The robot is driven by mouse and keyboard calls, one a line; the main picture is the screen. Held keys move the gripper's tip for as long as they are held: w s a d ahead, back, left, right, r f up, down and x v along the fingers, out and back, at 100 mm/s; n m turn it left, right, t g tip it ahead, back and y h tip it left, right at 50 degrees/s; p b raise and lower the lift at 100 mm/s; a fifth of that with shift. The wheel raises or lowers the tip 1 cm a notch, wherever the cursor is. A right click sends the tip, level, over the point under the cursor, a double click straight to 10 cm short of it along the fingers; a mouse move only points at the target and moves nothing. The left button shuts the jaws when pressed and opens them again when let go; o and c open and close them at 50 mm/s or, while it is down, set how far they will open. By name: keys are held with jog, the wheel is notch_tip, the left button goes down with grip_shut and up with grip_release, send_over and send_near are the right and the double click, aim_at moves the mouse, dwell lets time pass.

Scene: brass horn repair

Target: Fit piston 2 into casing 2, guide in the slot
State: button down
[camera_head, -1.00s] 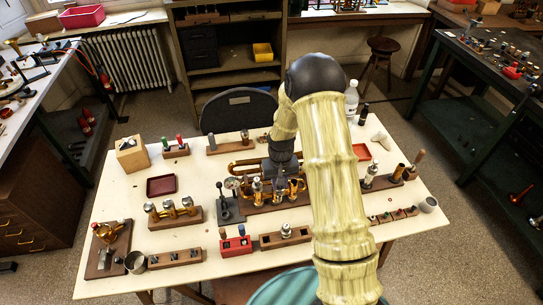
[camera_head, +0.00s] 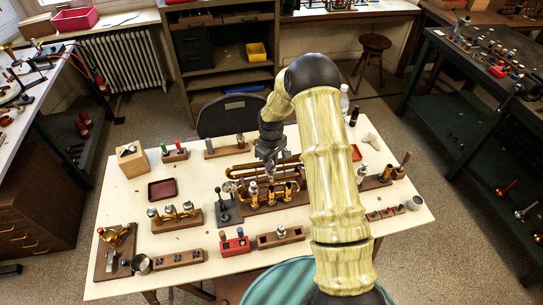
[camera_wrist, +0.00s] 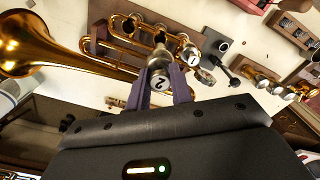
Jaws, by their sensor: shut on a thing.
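My gripper (camera_wrist: 162,90) is shut on piston 2 (camera_wrist: 160,80), whose pale top marked "2" shows between the purple fingers in the wrist view. The brass horn lies on a wooden board on the bench, and its valve casings (camera_head: 270,195) stand in a row in the head view. A top marked "1" (camera_wrist: 189,51) is right beside the held piston in the wrist view. In the head view my gripper (camera_head: 270,158) is over the horn's tubing, behind the casings. Casing 2's mouth and slot, and the piston's guide, cannot be made out.
The horn's bell (camera_wrist: 30,48) fills the left of the wrist view. A dark stand with a lever (camera_head: 224,205) is left of the casings. A rack of brass parts (camera_head: 175,215) and a red block (camera_head: 235,243) stand nearer. Bare bench lies around the dark red tray (camera_head: 163,189).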

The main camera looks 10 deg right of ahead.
aim_at(273, 167)
jog(key=shift+f, duration=0.2)
jog(key=shift+w+f+b, duration=0.1)
jog(key=shift+f+b, duration=0.45)
jog(key=shift+f, duration=0.2)
jog(key=shift+a+f+b, duration=0.1)
jog(key=shift+f+b, duration=0.45)
jog(key=shift+f, duration=0.45)
jog(key=shift+d, duration=0.35)
jog(key=shift+a, duration=0.45)
jog(key=shift+s, duration=0.2)
